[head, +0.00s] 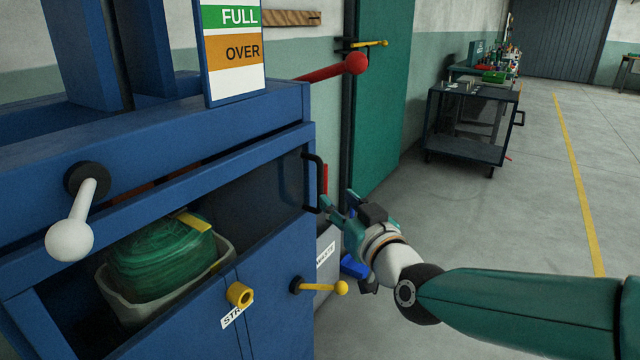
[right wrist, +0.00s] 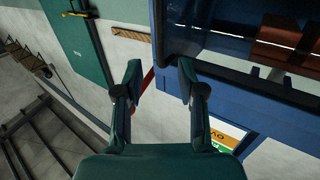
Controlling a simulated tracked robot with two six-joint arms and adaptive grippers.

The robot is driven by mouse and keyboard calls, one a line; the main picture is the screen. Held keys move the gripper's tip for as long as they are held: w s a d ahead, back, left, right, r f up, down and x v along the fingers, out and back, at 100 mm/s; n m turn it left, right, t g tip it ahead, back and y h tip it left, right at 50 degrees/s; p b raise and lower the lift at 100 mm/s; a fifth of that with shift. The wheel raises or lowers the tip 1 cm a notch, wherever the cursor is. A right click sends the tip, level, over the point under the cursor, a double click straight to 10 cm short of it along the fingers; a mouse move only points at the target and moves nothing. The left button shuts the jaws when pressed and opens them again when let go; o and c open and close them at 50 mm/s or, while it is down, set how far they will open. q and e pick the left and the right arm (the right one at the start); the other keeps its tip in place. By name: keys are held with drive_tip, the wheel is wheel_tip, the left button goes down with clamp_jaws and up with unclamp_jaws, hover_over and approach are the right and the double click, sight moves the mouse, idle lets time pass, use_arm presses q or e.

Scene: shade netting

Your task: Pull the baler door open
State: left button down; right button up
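The blue baler (head: 150,140) fills the left of the head view. A black U-shaped handle (head: 314,183) stands at the right end of its front, above the lower blue door panel (head: 275,265). My right gripper (head: 338,200) is just right of the handle, with its fingers spread. In the right wrist view the gripper (right wrist: 158,80) has a clear gap between its fingers and nothing in it. I cannot tell whether a finger touches the handle. A dark bar (right wrist: 260,82) crosses the blue baler beside the right-hand finger there. My left gripper is not in view.
A red-knobbed lever (head: 335,69) juts out above the handle. A white ball lever (head: 75,225) and yellow knobs (head: 240,294) stick out of the front. A tub (head: 220,262) holds green netting inside. Open floor lies right, with a dark cart (head: 470,125) further back.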

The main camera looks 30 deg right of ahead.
sight(321, 182)
drive_tip(key=w, duration=0.3)
drive_tip(key=w+d, duration=0.1)
drive_tip(key=w, duration=0.2)
drive_tip(key=w+d, duration=0.1)
drive_tip(key=w, duration=0.2)
drive_tip(key=shift+w, duration=0.2)
drive_tip(key=shift+a, duration=0.1)
clamp_jaws()
